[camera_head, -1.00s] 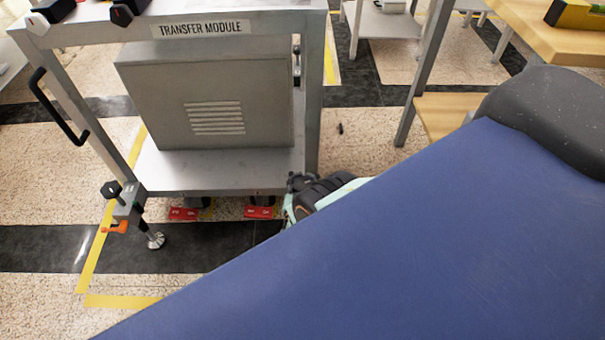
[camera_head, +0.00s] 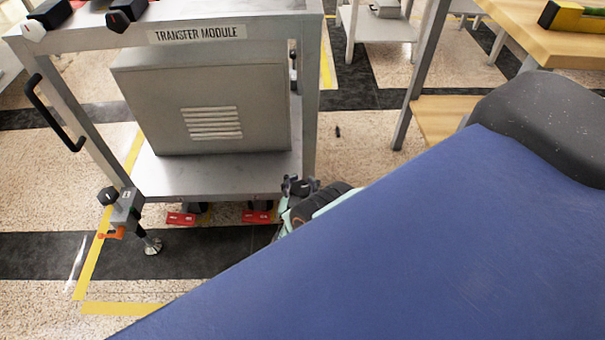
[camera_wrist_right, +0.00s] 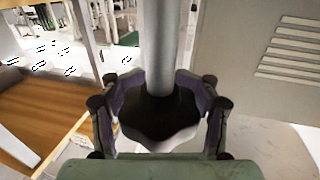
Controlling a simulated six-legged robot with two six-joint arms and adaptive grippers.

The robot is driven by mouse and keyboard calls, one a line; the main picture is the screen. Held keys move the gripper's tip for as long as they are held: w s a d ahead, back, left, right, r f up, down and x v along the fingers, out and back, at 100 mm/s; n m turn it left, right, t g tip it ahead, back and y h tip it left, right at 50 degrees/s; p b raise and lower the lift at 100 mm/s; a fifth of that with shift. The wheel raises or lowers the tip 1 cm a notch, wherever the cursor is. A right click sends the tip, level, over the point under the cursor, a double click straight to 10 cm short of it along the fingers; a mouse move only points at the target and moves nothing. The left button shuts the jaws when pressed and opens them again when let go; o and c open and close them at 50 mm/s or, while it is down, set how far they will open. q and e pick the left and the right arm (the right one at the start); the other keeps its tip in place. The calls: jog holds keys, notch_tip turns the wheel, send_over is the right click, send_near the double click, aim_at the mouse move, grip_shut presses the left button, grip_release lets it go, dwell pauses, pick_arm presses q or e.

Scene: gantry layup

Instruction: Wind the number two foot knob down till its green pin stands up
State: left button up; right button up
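The transfer module (camera_head: 240,185) is a grey metal frame on the left of the head view. My right gripper (camera_head: 298,186) is low at its right front leg. In the right wrist view, the fingers of this gripper (camera_wrist_right: 162,90) flank a dark, lobed foot knob (camera_wrist_right: 158,125) under a round metal post (camera_wrist_right: 170,40). The pads lie against both sides of the knob with no clear gap. The gripper mostly hides this knob in the head view. I see no green pin and cannot read a number there. My left gripper is not in view.
The left front foot has a black knob (camera_head: 108,196), an orange lever (camera_head: 111,233) and a round pad (camera_head: 152,246). Two red pieces (camera_head: 181,218) (camera_head: 257,216) sit under the shelf. A blue surface (camera_head: 400,250) fills the lower right. A wooden table (camera_head: 545,40) stands beyond.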

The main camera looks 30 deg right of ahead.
jog(key=shift+o, duration=1.1)
jog(key=shift+w+r, duration=0.1)
jog(key=shift+r, duration=4.85)
